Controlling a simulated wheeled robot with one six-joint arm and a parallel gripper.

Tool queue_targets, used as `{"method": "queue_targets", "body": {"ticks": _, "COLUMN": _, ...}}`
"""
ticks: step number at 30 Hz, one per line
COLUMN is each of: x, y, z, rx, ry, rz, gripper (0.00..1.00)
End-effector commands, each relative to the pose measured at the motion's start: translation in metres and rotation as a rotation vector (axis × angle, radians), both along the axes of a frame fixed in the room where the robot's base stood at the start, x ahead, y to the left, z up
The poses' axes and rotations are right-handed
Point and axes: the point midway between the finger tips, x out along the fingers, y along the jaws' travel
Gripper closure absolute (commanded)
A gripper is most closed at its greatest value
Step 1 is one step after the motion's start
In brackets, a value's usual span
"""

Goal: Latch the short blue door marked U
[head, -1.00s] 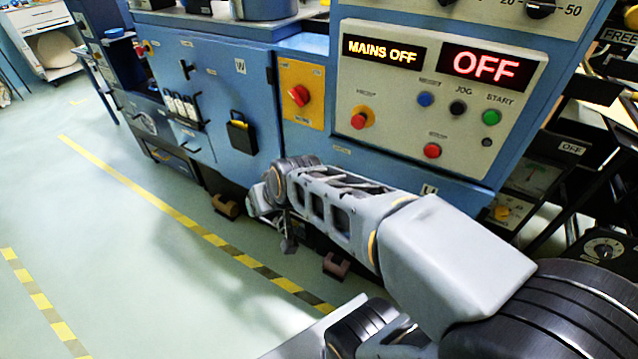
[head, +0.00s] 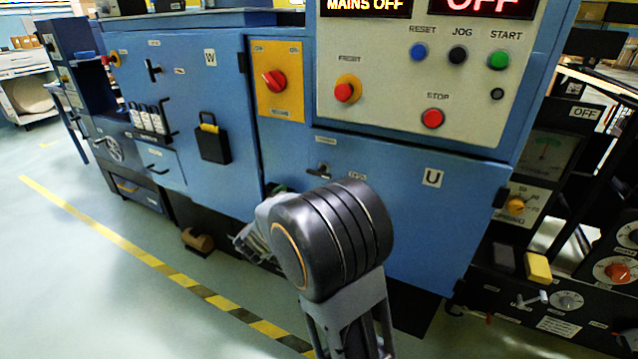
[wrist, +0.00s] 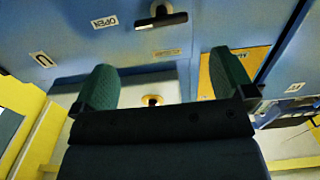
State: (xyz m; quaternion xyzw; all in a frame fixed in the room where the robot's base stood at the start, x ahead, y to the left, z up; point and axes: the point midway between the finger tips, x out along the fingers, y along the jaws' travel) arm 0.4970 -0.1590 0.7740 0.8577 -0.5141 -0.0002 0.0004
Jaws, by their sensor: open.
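The short blue door (head: 400,220) marked U is on the cabinet below the control panel. It looks close to flush with the frame; a small gap cannot be told. Its dark handle (head: 318,171) is near the upper left corner. In the wrist view the picture is upside down, with the handle (wrist: 160,18) at the top, the OPEN label (wrist: 105,22) beside it and the U label (wrist: 42,59) at left. My gripper (wrist: 165,80) is open and empty, with green fingers apart and not touching the handle. In the head view my arm mostly hides it.
A taller blue door marked W (head: 209,58) with a black padlock (head: 212,140) is at left. A red rotary switch (head: 273,81) on a yellow plate and the button panel (head: 400,120) are above.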

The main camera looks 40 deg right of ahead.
Motion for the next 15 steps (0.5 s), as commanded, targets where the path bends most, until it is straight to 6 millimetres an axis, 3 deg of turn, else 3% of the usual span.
{"method": "queue_targets", "body": {"ticks": 15, "x": 0.044, "y": -0.084, "z": -0.001, "rx": 0.000, "ry": -0.001, "rz": -0.002, "gripper": 0.00}}
